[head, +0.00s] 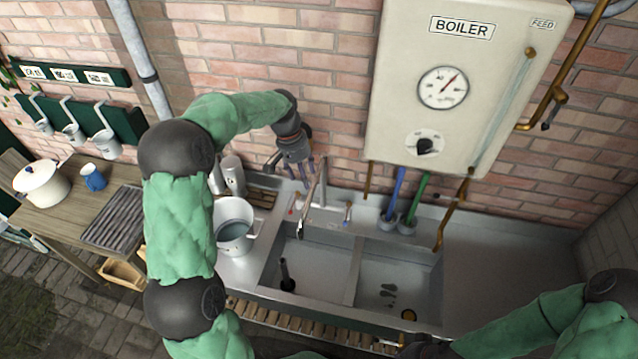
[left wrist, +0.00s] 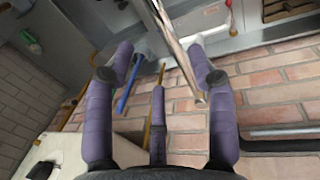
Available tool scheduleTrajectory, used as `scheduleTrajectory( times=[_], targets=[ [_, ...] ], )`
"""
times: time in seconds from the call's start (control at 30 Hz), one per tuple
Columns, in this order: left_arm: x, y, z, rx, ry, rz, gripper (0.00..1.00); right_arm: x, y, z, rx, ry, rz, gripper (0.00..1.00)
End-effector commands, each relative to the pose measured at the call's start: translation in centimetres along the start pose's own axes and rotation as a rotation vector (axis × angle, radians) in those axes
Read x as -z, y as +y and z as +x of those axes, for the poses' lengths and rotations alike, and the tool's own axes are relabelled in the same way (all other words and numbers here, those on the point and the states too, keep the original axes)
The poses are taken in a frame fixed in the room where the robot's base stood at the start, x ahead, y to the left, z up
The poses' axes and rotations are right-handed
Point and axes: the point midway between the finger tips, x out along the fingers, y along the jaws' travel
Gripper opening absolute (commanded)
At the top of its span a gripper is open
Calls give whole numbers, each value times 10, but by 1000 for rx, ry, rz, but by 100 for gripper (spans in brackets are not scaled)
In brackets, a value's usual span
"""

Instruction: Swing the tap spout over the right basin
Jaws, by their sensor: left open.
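The metal tap (head: 322,188) stands behind the double sink. Its spout (head: 303,222) points forward over the left basin (head: 318,262). The right basin (head: 385,287) has dark marks and a small yellow ring in it. My left gripper (head: 308,176) is at the tap's left, close to the top of the spout. In the left wrist view the gripper (left wrist: 161,58) has its purple fingers spread. The spout (left wrist: 176,50) passes between them, nearer the right finger; I cannot tell whether they touch.
A white boiler (head: 440,100) hangs on the brick wall behind. Blue and green brushes (head: 392,195) stand in holders right of the tap. A white bucket (head: 234,245) and grey canisters (head: 233,176) stand left of the sink. The right drainboard (head: 510,225) is bare.

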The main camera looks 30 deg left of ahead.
Motion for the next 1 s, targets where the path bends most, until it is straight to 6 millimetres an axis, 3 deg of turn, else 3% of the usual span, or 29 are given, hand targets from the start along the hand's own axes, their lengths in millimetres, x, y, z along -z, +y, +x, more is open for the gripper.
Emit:
scheduleTrajectory(
  times=[0.17, 0.7, 1.0],
  targets=[
    [0, -1, 2, 2, -1, -2, 56, -2, -1, -2, 0, -4, 0, 0],
    [0, -1, 86, 2, -2, -1, 56, -2, -6, -18, 0, -3, 0, 0],
    [0, -1, 103, 2, 1, -1, 56, -2, -7, -20, 0, -3, 0, 0]
  ],
)
